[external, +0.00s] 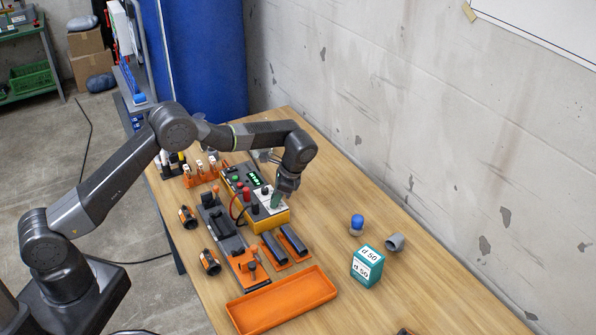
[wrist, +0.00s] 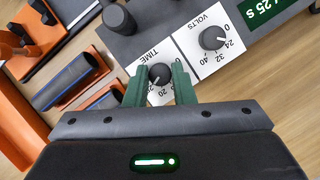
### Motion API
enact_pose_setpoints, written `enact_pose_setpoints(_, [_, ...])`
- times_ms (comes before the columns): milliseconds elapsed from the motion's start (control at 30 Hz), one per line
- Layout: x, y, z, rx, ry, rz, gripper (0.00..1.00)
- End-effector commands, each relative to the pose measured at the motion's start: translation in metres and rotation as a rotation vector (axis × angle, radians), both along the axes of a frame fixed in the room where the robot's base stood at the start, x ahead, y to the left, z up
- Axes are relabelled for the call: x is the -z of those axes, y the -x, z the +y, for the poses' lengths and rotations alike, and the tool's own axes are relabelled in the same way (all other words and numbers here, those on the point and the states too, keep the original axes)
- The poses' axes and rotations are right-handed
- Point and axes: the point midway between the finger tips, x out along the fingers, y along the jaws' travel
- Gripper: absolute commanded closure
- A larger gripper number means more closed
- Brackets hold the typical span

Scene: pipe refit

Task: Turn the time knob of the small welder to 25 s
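The small welder (external: 267,223) is a yellow-orange box with a grey and white top, standing on the wooden table. Its time knob (wrist: 159,74) is a black dial on a white plate marked TIME. My gripper (wrist: 159,80) has its green fingers on either side of this knob, seemingly touching it. The knob's white pointer points toward the lower left; the scale there is partly hidden by the fingers. The green display (wrist: 264,10) is cut off by the frame edge and ends in "25 s". In the external view my gripper (external: 277,201) is down at the welder top.
The volts knob (wrist: 214,37) is close beside, and a black post (wrist: 118,18) stands on the panel. Dark pipes in orange holders (external: 285,246), an orange tray (external: 282,301) and a teal "d 50" box (external: 368,266) are nearby.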

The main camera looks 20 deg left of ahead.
Motion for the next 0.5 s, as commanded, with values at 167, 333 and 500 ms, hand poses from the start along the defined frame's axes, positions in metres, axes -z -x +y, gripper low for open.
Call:
enact_pose_setpoints(167, [-0.0006,-0.0003,-0.0003,-0.001,0.001,-0.002,0.56])
enact_pose_setpoints(333, [-0.0003,-0.0001,-0.0001,-0.001,0.001,-0.001,0.56])
enact_pose_setpoints(500, [-0.0074,-0.0015,-0.0038,0.0,0.002,-0.003,0.56])
